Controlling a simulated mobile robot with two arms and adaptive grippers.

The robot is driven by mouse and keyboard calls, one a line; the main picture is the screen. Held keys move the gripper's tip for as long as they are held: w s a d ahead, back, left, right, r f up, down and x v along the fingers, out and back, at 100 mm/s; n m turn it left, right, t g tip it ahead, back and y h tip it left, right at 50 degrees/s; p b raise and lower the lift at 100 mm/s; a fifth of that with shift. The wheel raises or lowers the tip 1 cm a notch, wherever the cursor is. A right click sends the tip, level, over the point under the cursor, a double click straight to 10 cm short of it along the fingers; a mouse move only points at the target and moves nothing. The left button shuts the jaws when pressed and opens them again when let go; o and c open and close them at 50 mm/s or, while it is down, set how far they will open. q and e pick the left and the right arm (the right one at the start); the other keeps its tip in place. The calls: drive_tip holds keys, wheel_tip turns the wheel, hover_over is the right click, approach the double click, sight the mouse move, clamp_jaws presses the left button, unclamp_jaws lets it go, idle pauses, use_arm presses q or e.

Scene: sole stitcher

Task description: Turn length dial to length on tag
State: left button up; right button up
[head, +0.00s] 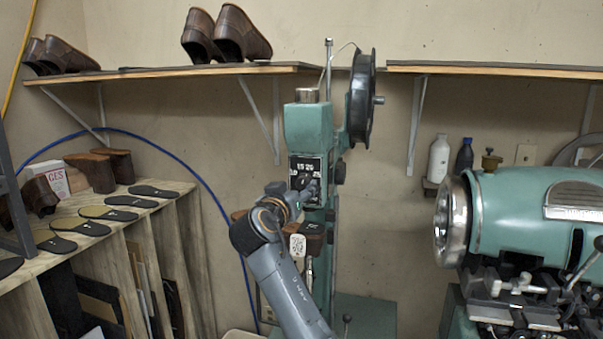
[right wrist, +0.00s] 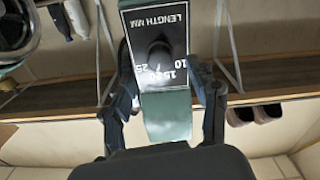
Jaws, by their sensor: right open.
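The green stitcher column (head: 308,128) carries a black length dial plate with white numbers (head: 306,165). In the right wrist view the plate (right wrist: 157,22) appears upside down, reading "LENGTH MM", with a dark round knob (right wrist: 160,55) on it. My right gripper (head: 311,190) is at the dial and partly covers it. In the right wrist view its open fingers (right wrist: 166,78) stand on either side of the knob; I cannot tell whether they touch it. A white tag (head: 298,245) hangs below by a brown shoe (head: 313,229); its writing is too small to read. My left gripper is not in view.
A black spool (head: 362,98) sits on the column's right side. Shelves (head: 160,72) with brown shoes (head: 242,35) run along the wall. A wooden rack (head: 165,208) with soles is at left. A large green machine (head: 520,215) stands at right.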

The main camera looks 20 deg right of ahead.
sight(302, 183)
drive_tip(key=shift+p+x, duration=0.75)
drive_tip(key=shift+x, duration=1.4)
drive_tip(key=shift+c, duration=0.3)
drive_tip(key=c, duration=1.1)
